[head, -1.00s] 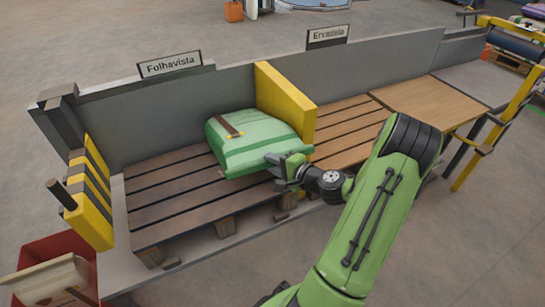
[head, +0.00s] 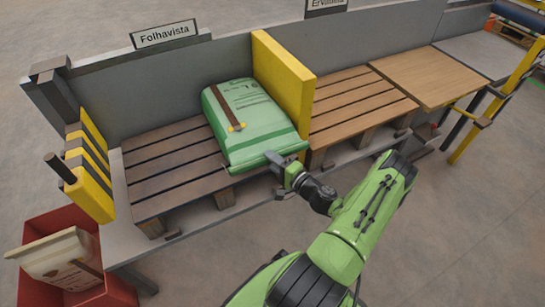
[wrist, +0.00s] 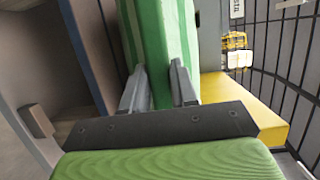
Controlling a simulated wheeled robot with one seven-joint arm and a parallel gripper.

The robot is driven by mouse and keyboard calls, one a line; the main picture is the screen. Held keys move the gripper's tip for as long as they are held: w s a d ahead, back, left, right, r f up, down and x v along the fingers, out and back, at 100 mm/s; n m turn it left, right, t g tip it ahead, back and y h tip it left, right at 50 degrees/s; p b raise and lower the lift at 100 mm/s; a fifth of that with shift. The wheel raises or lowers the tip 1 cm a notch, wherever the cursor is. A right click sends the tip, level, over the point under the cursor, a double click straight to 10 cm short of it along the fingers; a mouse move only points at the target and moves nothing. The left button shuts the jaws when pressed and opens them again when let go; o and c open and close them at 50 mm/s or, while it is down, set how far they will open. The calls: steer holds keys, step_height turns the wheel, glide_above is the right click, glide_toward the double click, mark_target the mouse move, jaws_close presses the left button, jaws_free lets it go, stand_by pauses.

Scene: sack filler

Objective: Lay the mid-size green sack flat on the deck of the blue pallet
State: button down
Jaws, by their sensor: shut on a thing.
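The green sack (head: 249,112), with pale printed panels and a brown strap, lies over the right part of the dark brown slatted pallet (head: 170,165) under the "Folhavista" sign. It looks nearly flat, close beside the yellow divider; its underside is hidden, so I cannot tell whether all of it touches the deck. Its near end is at the pallet's front edge. My gripper (head: 278,165) is shut on that near end. In the wrist view, the fingers (wrist: 160,88) pinch the green-striped sack (wrist: 158,35). The pallet deck looks brown, not blue, in the head view.
The yellow divider (head: 283,72) stands right of the sack, with a lighter slatted pallet (head: 350,105) beyond it. A grey wall (head: 160,85) runs behind. A yellow-black post (head: 88,165) stands left. A red bin (head: 50,225) holds a pale sack (head: 60,258). The pallet's left deck is bare.

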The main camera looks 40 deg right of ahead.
steer(key=shift+r, duration=0.1)
steer(key=c, duration=0.8)
jaws_free()
steer(key=s+p, duration=0.1)
steer(key=s, duration=0.4)
steer(key=s+p, duration=0.1)
steer(key=s, duration=0.4)
steer(key=s+p, duration=0.1)
steer(key=s, duration=0.4)
steer(key=shift+s+d+r+p, duration=0.1)
steer(key=shift+s+r+p, duration=0.2)
steer(key=shift+s, duration=0.1)
